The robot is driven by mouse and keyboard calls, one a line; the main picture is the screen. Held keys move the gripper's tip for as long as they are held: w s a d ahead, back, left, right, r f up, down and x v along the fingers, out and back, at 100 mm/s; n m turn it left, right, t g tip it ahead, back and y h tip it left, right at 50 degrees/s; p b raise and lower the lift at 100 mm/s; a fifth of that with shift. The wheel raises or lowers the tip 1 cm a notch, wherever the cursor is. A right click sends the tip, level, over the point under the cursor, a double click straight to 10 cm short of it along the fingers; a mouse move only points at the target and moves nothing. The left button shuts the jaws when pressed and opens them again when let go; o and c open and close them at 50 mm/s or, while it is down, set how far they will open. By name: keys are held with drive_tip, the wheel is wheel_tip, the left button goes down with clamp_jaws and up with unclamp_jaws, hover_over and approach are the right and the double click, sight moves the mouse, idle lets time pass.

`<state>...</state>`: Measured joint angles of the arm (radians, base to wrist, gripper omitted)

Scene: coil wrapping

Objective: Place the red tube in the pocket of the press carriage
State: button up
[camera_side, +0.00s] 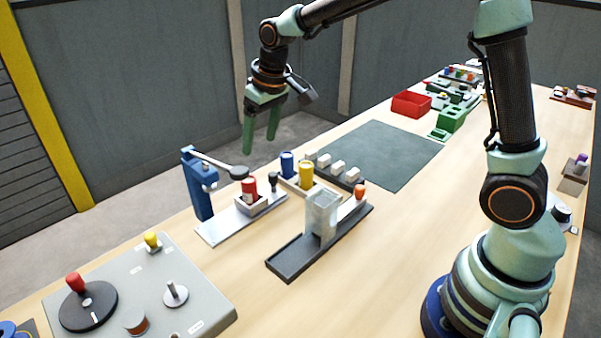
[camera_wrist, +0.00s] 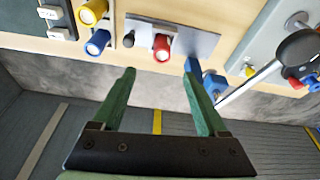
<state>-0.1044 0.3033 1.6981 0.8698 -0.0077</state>
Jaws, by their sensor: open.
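The red tube (camera_side: 249,189) stands upright in the pale block of the press carriage (camera_side: 252,207), on a light grey base plate (camera_side: 222,231). Its lower part is hidden by the block. In the wrist view the red tube (camera_wrist: 161,48) shows end-on over the plate (camera_wrist: 195,42). My gripper (camera_side: 261,140) is open and empty, raised behind the press and apart from the tube. It also shows in the wrist view (camera_wrist: 159,70).
A blue tube (camera_side: 287,165) and a yellow tube (camera_side: 305,174) stand in a rack just behind. A clear block on a dark rail (camera_side: 291,258) is at front right. A grey panel with knobs (camera_side: 205,296) fills the front left. A dark mat (camera_side: 385,150) is bare.

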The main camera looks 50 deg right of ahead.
drive_tip(key=s+d+r+t, duration=0.1)
drive_tip(key=s+d+r, duration=0.1)
drive_tip(key=s, duration=0.7)
drive_tip(key=s+d+r+m+t, duration=0.1)
drive_tip(key=s+d+r, duration=0.2)
drive_tip(key=s, duration=0.7)
drive_tip(key=shift+s+r, duration=0.2)
drive_tip(key=shift+r, duration=0.15)
